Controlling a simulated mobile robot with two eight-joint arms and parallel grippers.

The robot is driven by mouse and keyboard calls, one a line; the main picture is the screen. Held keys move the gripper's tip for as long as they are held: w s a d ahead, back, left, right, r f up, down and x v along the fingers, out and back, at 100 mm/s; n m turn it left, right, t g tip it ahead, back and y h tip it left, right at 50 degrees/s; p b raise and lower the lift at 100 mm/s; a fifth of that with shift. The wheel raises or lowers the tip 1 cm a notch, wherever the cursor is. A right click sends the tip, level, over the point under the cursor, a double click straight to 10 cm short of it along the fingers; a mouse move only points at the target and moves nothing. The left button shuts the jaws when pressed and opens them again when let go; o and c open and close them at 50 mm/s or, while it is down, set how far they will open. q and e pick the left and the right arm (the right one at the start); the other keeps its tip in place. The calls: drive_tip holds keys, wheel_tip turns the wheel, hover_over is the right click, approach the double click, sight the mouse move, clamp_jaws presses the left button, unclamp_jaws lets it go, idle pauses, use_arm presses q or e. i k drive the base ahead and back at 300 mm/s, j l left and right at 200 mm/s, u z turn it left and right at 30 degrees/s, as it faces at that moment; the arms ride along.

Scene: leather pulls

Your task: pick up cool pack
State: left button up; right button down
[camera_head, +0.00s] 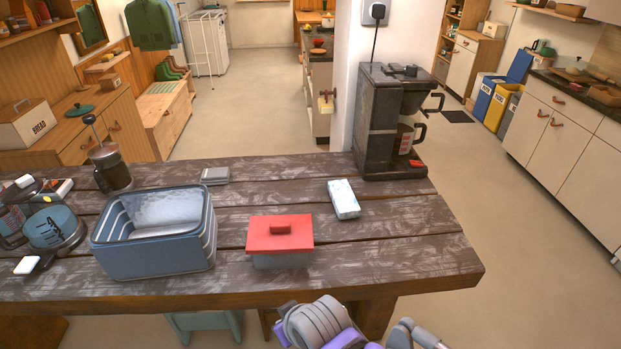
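A white and pale blue block (343,199), which looks like the cool pack, lies flat on the dark worn wooden table (400,250). It is right of the middle, in front of the coffee machine, with nothing touching it. Parts of one of my arms, grey and purple, show at the bottom edge, below the table's front edge. No gripper fingers can be made out there. Neither of my grippers is in view.
A blue open cooler box (155,251) and a red-lidded container (280,240) stand near the table's front. The black coffee machine (385,115) stands behind the pack. A small grey box (215,176) lies at the back. The table's right end is clear.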

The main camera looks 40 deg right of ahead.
sight(347, 206)
drive_tip(key=z, duration=1.55)
drive_tip(key=i+l+u, duration=0.2)
drive_tip(key=l+u, duration=0.15)
drive_tip(key=l, duration=0.3)
drive_tip(key=k, duration=0.05)
